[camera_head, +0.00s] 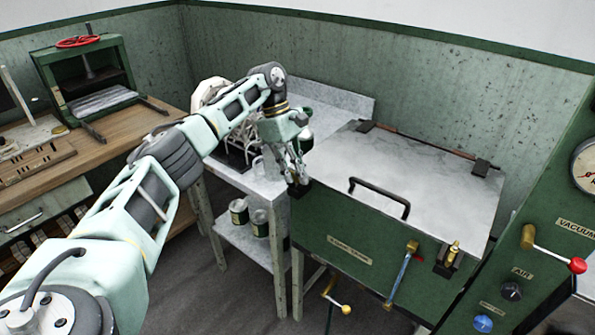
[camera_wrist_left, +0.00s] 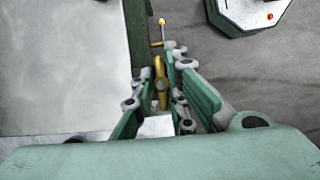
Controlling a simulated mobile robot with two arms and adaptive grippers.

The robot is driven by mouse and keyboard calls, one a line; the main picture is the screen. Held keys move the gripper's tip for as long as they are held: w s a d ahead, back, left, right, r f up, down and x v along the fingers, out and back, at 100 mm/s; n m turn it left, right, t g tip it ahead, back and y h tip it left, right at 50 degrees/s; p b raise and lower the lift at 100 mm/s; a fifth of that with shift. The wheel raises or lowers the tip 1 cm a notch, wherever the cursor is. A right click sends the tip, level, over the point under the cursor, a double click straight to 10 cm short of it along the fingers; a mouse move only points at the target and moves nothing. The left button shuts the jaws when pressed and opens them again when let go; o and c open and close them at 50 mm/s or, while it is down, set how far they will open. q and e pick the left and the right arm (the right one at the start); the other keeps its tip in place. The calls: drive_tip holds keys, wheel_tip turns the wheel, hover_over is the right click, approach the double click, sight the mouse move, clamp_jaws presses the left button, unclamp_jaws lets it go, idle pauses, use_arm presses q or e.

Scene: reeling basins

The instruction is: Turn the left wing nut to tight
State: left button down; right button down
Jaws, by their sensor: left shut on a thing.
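My left gripper (camera_head: 297,180) comes down at the front left corner of the green basin (camera_head: 345,255), by its grey lid (camera_head: 420,170). In the left wrist view the gripper (camera_wrist_left: 160,92) is shut on the left wing nut (camera_wrist_left: 160,83), a brass piece between its two fingers. In the head view the fingers hide this nut. Another brass nut (camera_head: 454,250) stands in a dark bracket at the basin's front right. How tight the left nut is cannot be told. My right gripper is not in view.
The lid has a black handle (camera_head: 380,192). A lever with a yellow ball (camera_head: 346,310) sticks out low in front. A green control panel (camera_head: 530,260) with a red-knobbed lever stands at right. A side table (camera_head: 255,178) stands at left, with cans on its lower shelf.

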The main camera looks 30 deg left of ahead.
use_arm(q)
drive_tip(key=shift+w+r, duration=0.1)
drive_tip(key=c, duration=1.8)
unclamp_jaws()
drive_tip(key=v, duration=1.2)
drive_tip(key=shift+a, duration=0.1)
